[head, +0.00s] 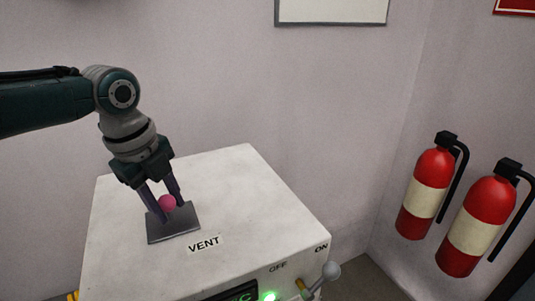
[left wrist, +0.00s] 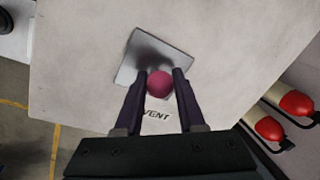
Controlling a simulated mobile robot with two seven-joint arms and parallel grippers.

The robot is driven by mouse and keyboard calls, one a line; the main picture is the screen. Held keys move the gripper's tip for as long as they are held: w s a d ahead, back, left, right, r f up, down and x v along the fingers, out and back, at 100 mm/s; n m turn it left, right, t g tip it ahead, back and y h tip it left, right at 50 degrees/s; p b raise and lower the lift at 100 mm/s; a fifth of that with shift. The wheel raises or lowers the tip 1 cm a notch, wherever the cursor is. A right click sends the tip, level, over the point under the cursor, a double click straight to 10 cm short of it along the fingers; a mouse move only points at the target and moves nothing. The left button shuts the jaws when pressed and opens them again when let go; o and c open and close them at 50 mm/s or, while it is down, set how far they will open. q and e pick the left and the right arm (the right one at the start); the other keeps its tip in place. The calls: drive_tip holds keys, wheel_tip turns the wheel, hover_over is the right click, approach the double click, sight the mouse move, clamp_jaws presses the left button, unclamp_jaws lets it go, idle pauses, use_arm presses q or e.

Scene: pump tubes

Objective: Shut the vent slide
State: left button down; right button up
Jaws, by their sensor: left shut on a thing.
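The vent slide is a dark grey metal plate (head: 173,228) on the white top of the machine, beside the VENT label (head: 204,244). A pink round knob (head: 168,202) sits at the plate. My left gripper (head: 165,208) reaches down from above and is shut on the knob, one finger on each side. In the left wrist view the knob (left wrist: 160,84) lies between the fingertips, with the shiny plate (left wrist: 152,55) beyond it. The opening under the plate cannot be made out. My right gripper is not in view.
The white machine (head: 240,190) has a lever with a grey ball (head: 331,270) by the ON and OFF labels, and a green light (head: 269,296) at its front edge. Two red fire extinguishers (head: 425,190) hang at the right. The rest of the top is clear.

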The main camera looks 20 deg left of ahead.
sight(158, 228)
use_arm(q)
drive_tip(key=shift+s+a, duration=0.25)
drive_tip(key=shift+s, duration=0.1)
drive_tip(key=c, duration=0.5)
unclamp_jaws()
wheel_tip(158, 228, up, 10)
drive_tip(key=s+b, duration=0.1)
drive_tip(key=s, duration=0.1)
drive_tip(key=shift+a+b, duration=0.15)
drive_tip(key=shift+b, duration=0.15)
drive_tip(key=shift+f, duration=0.15)
